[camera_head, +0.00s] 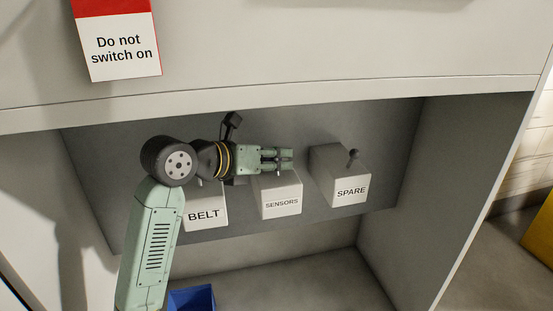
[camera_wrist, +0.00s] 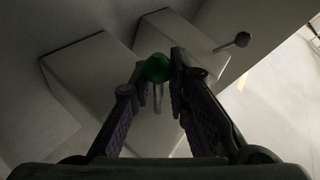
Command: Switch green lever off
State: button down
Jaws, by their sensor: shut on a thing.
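The green lever's round knob (camera_wrist: 158,68) is between my gripper's fingertips (camera_wrist: 161,78) in the wrist view. Part of its thin stem shows below the knob. My gripper is shut on this green lever. In the head view my gripper (camera_head: 288,158) reaches rightward above the box labelled SENSORS (camera_head: 281,201), and the fingers hide the green knob there.
The BELT box (camera_head: 205,215) is to the left, partly behind my arm. A "Do not switch on" sign (camera_head: 120,48) hangs above. A blue bin (camera_head: 191,299) is below.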

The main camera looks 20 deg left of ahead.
aim_at(280, 183)
jog(key=shift+a+f+b, duration=0.1)
jog(key=shift+f+b, duration=0.1)
jog(key=shift+b, duration=0.55)
jog(key=shift+s+m+t+b, duration=0.15)
jog(key=shift+m+t+b, duration=0.2)
jog(key=shift+b, duration=0.25)
jog(key=b, duration=0.2)
jog(key=m+t+b, duration=0.1)
jog(key=b, duration=0.1)
jog(key=shift+s+d+f+b, duration=0.15)
jog(key=shift+s+d+b, duration=0.1)
jog(key=shift+s+b, duration=0.05)
jog(key=m+t+b, duration=0.1)
jog(key=b, duration=0.2)
jog(key=s+m+t+b, duration=0.1)
jog(key=m+b, duration=0.1)
jog(key=d+m+t+b, duration=0.1)
jog(key=b, duration=0.2)
jog(key=shift+s+r+b, duration=0.2)
jog(key=shift+s+b, duration=0.05)
jog(key=shift+b, duration=0.05)
jog(key=shift+s+d+r+m+t+b, duration=0.1)
jog(key=shift+s+m+t+b, duration=0.1)
jog(key=shift+m+t+b, duration=0.5)
jog(key=shift+r+h, duration=0.1)
jog(key=shift+h, duration=0.2)
